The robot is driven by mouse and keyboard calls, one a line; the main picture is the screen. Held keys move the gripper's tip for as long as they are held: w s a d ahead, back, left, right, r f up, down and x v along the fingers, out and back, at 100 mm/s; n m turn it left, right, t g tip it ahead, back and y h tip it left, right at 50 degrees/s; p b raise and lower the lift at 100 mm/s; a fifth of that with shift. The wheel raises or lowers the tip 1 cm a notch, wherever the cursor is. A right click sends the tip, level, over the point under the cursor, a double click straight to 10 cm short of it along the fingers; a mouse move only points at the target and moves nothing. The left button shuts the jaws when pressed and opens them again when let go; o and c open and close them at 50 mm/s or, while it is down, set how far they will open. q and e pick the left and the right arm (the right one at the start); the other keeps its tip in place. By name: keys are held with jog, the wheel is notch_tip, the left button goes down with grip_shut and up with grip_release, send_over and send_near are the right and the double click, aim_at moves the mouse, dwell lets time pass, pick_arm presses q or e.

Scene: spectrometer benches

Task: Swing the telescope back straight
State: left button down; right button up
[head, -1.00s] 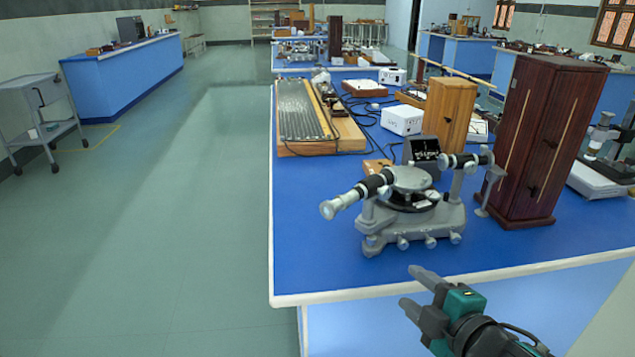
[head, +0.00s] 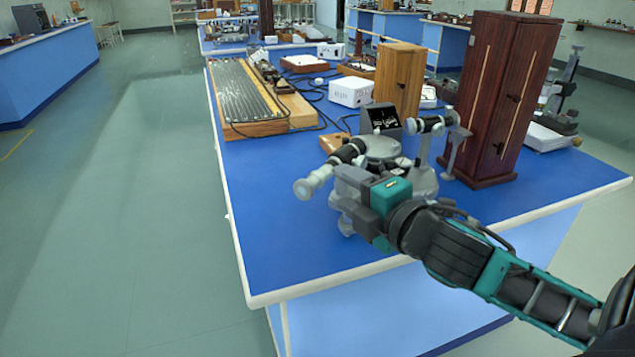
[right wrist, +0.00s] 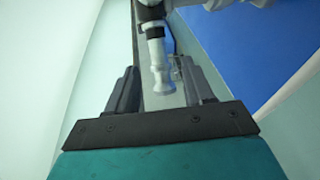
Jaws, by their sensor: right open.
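The grey spectrometer (head: 384,147) stands on the blue bench near its front edge. Its telescope (head: 318,179), a black and pale-grey tube, points toward the front left, tilted across the bench rather than in line with the tube on the right (head: 432,124). My right gripper (head: 352,183) is at the front left of the spectrometer, close beside the telescope, and hides part of the base. In the right wrist view the gripper (right wrist: 160,88) is open, and the telescope's end (right wrist: 156,62) shows between its two fingers. Contact cannot be told. My left gripper is not in view.
A tall dark wooden cabinet (head: 503,95) stands right of the spectrometer, and a lighter wooden box (head: 399,80) behind it. A ribbed grating board (head: 248,97) lies at the back left. The bench (head: 290,215) is bare at front left.

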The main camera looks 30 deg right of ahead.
aim_at(327, 177)
jog(key=w+f, duration=0.1)
jog(key=w, duration=0.8)
jog(key=shift+w, duration=0.15)
jog(key=shift+f, duration=0.1)
grip_shut()
dwell(0.4)
